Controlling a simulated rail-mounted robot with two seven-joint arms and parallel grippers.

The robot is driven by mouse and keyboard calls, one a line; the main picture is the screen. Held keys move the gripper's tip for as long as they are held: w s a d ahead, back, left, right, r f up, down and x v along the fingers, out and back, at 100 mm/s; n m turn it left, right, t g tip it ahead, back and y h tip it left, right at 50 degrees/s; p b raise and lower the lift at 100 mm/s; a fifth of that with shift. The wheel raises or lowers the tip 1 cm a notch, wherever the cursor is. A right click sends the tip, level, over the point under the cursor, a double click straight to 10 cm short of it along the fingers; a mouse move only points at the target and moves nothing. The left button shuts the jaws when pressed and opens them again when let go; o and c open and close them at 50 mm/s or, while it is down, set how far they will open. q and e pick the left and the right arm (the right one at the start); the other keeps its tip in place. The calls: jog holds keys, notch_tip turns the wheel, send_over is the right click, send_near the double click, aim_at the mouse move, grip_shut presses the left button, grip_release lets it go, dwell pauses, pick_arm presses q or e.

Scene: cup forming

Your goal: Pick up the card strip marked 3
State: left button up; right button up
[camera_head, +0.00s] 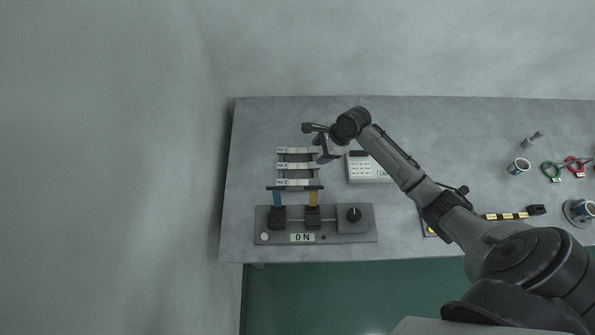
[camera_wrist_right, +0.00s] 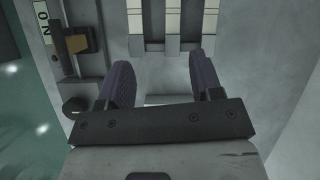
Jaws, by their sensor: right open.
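Three pale card strips lie across a dark rack (camera_head: 318,188) in the head view: a back strip (camera_head: 298,151), a middle strip (camera_head: 298,167) and a front strip (camera_head: 298,183). Each has a small label at its left end; the numbers are too small to read surely, so I cannot tell which is marked 3. My right gripper (camera_head: 326,152) is just right of the strips' right ends. In the right wrist view, my right gripper (camera_wrist_right: 163,75) is open with nothing between its fingers, and the strips show ahead of the fingertips. My left gripper is not in view.
A control box (camera_head: 265,238) marked ON, with a knob (camera_head: 354,214), stands in front of the rack. A white keypad unit (camera_head: 362,172) is right of it, beside my right arm. The table's left edge is clear.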

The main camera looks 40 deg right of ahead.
jog(key=d+m, duration=0.1)
jog(key=m+b, duration=0.1)
jog(key=b, duration=0.1)
send_near(299, 165)
jog(key=shift+x, duration=0.8)
jog(key=shift+w+a+f, duration=0.3)
jog(key=shift+a+f, duration=0.1)
jog(key=shift+f, duration=0.15)
jog(key=b+x, duration=0.1)
jog(key=x, duration=0.3)
jog(key=shift+f, duration=0.35)
jog(key=shift+w+a+f, duration=0.1)
jog(key=shift+f, duration=0.2)
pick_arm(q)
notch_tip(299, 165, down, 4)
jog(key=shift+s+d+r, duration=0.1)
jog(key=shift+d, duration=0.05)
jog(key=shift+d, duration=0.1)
